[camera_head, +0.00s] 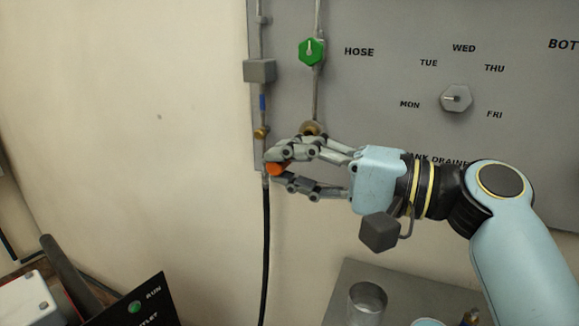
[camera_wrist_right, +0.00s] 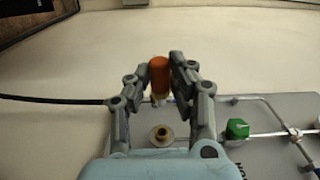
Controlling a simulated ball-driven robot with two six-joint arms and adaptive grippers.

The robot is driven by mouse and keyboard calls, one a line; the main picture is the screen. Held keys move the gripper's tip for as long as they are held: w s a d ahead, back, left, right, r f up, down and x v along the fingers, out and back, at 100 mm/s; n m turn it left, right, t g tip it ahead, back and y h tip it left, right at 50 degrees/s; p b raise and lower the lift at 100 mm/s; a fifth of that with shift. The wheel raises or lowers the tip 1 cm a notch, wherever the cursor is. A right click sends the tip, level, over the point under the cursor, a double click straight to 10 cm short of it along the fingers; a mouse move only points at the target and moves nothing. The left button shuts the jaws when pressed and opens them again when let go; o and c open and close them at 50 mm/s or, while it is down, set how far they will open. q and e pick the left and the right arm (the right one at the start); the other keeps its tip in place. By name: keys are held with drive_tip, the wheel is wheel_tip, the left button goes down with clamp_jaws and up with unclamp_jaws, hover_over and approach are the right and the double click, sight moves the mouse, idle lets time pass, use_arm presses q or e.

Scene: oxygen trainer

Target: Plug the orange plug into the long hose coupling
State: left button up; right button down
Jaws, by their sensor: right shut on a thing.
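My right gripper (camera_head: 283,167) is in front of the lower left edge of the grey panel. It is shut on the orange plug (camera_head: 277,169); the wrist view shows the plug (camera_wrist_right: 159,70) between the fingertips, its paler tip toward the panel. A black hose (camera_head: 265,240) hangs down just below and behind the plug. In the wrist view the hose (camera_wrist_right: 60,99) runs in from the left and passes behind a finger. Its coupling end is mostly hidden by the fingers, so I cannot tell whether plug and coupling touch. My left gripper is not in view.
The grey panel (camera_head: 385,90) carries a green knob (camera_head: 312,51), a grey day dial (camera_head: 456,98) and a brass fitting (camera_head: 260,133) on the left pipe. Another brass fitting (camera_wrist_right: 161,134) is near my fingers. A metal cup (camera_head: 367,302) stands below. The wall at left is clear.

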drive_tip(key=w, duration=0.1)
drive_tip(key=w+d+b, duration=0.1)
drive_tip(key=w, duration=0.1)
drive_tip(key=w+d, duration=0.1)
drive_tip(key=w, duration=0.1)
drive_tip(key=shift+d, duration=0.15)
idle(1.7)
drive_tip(key=shift+w+d+b, duration=0.25)
drive_tip(key=shift+w+d, duration=0.05)
drive_tip(key=shift+w, duration=0.35)
drive_tip(key=shift+w+d+b, duration=0.2)
drive_tip(key=shift+w+d, duration=0.1)
drive_tip(key=shift+w, duration=0.3)
idle(0.5)
drive_tip(key=c, duration=1.1)
unclamp_jaws()
